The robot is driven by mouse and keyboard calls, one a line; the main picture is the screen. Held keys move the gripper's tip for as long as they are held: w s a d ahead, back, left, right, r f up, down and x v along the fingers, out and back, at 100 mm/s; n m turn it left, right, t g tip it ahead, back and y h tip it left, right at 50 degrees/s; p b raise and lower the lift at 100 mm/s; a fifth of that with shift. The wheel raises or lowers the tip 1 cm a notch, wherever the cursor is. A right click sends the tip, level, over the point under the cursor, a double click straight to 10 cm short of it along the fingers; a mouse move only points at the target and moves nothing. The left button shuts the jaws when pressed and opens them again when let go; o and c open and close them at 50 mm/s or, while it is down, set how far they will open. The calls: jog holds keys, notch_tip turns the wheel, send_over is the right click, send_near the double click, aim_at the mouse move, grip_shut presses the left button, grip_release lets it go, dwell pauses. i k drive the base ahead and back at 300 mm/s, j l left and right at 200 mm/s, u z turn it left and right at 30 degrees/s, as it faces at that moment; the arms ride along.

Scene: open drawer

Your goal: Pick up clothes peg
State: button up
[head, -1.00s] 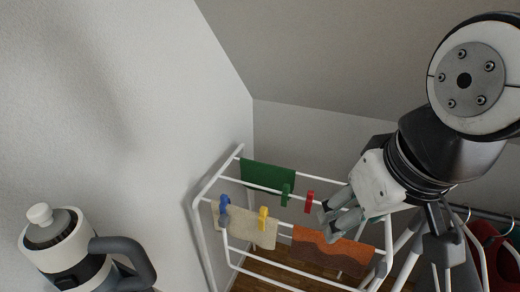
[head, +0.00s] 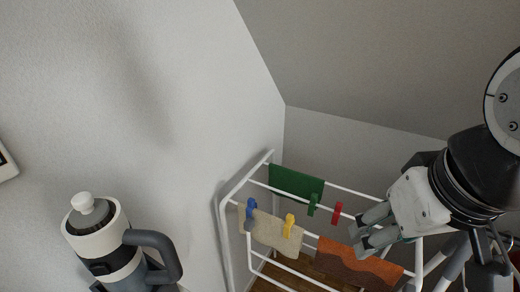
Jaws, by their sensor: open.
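A red clothes peg (head: 337,212) is clipped on a bar of the white drying rack (head: 342,188). A green peg (head: 313,204) is to its left beside a green cloth (head: 296,182). A yellow peg (head: 289,225) and a blue peg (head: 251,212) are on the front bar with a beige cloth (head: 274,236). My gripper (head: 362,235) is open, just to the right of and below the red peg in the picture. I see nothing between its fingers, though their inner sides are partly hidden. The frames do not show which peg is meant.
An orange-brown patterned cloth (head: 350,268) hangs on the rack just below my gripper. The rack's white rails cross the space around it. A white wall stands close on the left. A grey and white flask-like object with a handle (head: 110,242) is at the lower left.

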aim_at(337, 211)
jog(key=k+j, duration=0.25)
jog(key=k, duration=0.15)
jog(key=k+j+z, duration=0.15)
jog(key=k, duration=0.25)
